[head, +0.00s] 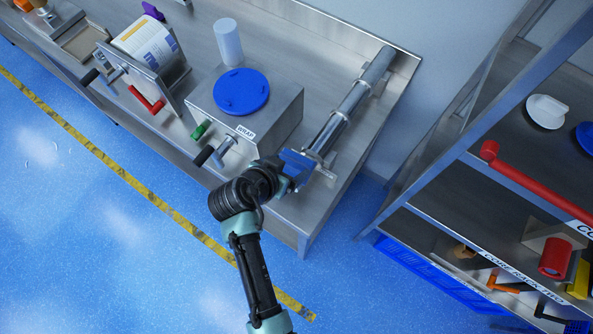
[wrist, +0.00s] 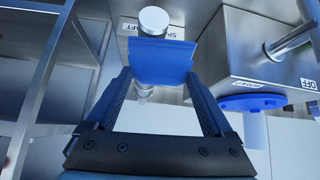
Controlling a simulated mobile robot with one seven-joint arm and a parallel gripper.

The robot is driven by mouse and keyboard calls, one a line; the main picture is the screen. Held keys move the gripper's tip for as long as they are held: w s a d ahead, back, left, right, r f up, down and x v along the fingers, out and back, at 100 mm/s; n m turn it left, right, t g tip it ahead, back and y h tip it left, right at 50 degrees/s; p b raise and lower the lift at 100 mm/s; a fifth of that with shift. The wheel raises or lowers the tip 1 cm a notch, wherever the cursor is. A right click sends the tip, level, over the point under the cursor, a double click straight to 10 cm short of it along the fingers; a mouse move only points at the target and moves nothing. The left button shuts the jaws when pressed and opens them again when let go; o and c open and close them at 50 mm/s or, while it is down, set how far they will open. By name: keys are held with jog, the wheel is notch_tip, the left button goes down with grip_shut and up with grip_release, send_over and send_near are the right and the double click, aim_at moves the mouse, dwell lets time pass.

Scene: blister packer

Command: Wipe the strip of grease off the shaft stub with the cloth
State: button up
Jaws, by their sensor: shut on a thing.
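My gripper (head: 287,174) is shut on a folded blue cloth (head: 298,164) at the near end of the metal shaft (head: 349,105). In the wrist view the cloth (wrist: 160,62) spans between my two fingers. The round pale end of the shaft stub (wrist: 153,20) shows just beyond the cloth, and a bit of metal shows below it. The cloth hides the middle of the stub. I cannot tell whether the cloth touches the metal. No grease strip can be made out; it may be hidden behind the cloth.
A steel box (head: 270,112) with a blue round lid (head: 241,91) and levers stands left of the shaft on the bench. A shelf rack (head: 470,160) with a red bar (head: 530,185) is at right. Blue floor with a yellow line (head: 130,175) lies in front.

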jog(key=shift+a+f, duration=0.15)
jog(key=shift+a, duration=0.1)
jog(key=shift+s+d+r+p, duration=0.1)
jog(key=shift+s+d+p, duration=0.5)
jog(key=shift+d, duration=0.4)
jog(key=shift+s+d+r+p, duration=0.1)
jog(key=shift+s+d+p, duration=0.25)
jog(key=shift+s+d, duration=0.5)
jog(key=shift+w+a+f+b, duration=0.15)
jog(key=shift+w+a+b, duration=1)
jog(key=shift+w+a, duration=0.65)
jog(key=shift+s+d+p, duration=1.05)
jog(key=shift+s+d, duration=0.65)
jog(key=shift+d, duration=0.2)
jog(key=shift+r, duration=0.2)
notch_tip(320, 180, up, 4)
jog(key=p, duration=0.3)
jog(key=shift+w, duration=0.1)
notch_tip(320, 180, up, 5)
jog(key=p, duration=0.4)
jog(key=shift+p, duration=0.35)
